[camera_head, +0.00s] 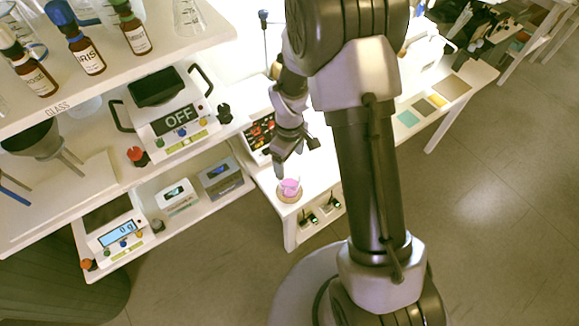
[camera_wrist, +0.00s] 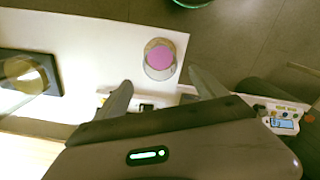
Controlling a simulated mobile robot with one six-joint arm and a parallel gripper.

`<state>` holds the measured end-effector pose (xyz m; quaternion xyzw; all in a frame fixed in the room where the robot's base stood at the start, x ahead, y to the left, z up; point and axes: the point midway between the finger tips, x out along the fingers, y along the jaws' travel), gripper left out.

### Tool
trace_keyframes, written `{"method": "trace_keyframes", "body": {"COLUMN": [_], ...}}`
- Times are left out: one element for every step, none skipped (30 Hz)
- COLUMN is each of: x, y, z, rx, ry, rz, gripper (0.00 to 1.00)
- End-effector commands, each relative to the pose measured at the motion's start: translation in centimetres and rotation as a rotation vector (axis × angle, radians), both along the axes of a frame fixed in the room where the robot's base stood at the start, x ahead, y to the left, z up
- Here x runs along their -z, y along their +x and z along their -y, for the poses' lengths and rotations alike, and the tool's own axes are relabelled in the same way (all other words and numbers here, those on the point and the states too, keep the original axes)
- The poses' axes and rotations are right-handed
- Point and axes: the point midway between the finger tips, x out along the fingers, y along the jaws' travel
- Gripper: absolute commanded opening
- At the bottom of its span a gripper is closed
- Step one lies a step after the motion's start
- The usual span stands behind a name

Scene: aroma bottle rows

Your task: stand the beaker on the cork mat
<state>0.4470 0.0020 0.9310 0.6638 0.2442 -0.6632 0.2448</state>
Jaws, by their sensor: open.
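The beaker (camera_head: 290,186) is small and clear with pink liquid in it. It stands upright on the round cork mat (camera_head: 287,196) near the front end of the white bench. In the wrist view the beaker (camera_wrist: 159,56) is seen from above, with a rim of the cork mat (camera_wrist: 157,75) around it. My gripper (camera_head: 290,165) is just behind and above the beaker in the head view. In the wrist view my gripper (camera_wrist: 158,78) has its fingers spread wide, and the beaker is beyond the fingertips, apart from both. Nothing is held.
A device with a red display (camera_head: 260,135) stands behind on the bench. Left are white shelves with reagent bottles (camera_head: 88,55), an instrument reading OFF (camera_head: 172,118) and a balance (camera_head: 122,232). Coloured squares (camera_head: 422,108) lie on the bench further right. The floor in front is clear.

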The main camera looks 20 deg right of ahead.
Motion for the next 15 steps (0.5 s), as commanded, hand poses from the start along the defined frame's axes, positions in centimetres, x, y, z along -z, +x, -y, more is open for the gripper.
{"method": "trace_keyframes", "body": {"x": [-0.8, -1.1, -1.7, -2.5, -3.7, -5.8, -7.9, -10.3, -13.6, -16.0, -18.3, -21.1, -22.9, -24.5, -26.2], "y": [0.0, 0.0, 0.0, 0.1, 0.0, -0.1, -0.4, -0.9, -1.9, -3.0, -4.2, -6.0, -7.5, -9.1, -11.1], "z": [0.0, 0.0, 0.0, 0.0, -0.1, -0.2, -0.3, -0.4, -0.6, -0.8, -1.0, -1.3, -1.5, -1.8, -2.1], "rx": [0.001, 0.001, 0.008, 0.022, 0.047, 0.095, 0.144, 0.202, 0.291, 0.362, 0.433, 0.528, 0.598, 0.666, 0.749], "ry": [0.001, 0.001, 0.0, 0.002, 0.005, 0.012, 0.02, 0.031, 0.052, 0.072, 0.096, 0.13, 0.16, 0.192, 0.234], "rz": [0.001, 0.001, 0.005, 0.014, 0.026, 0.051, 0.074, 0.101, 0.138, 0.166, 0.194, 0.229, 0.253, 0.275, 0.302], "gripper": [0.81, 0.81, 0.81, 0.81, 0.81, 0.81, 0.81, 0.81, 0.81, 0.81, 0.81, 0.81, 0.81, 0.81, 0.81]}}
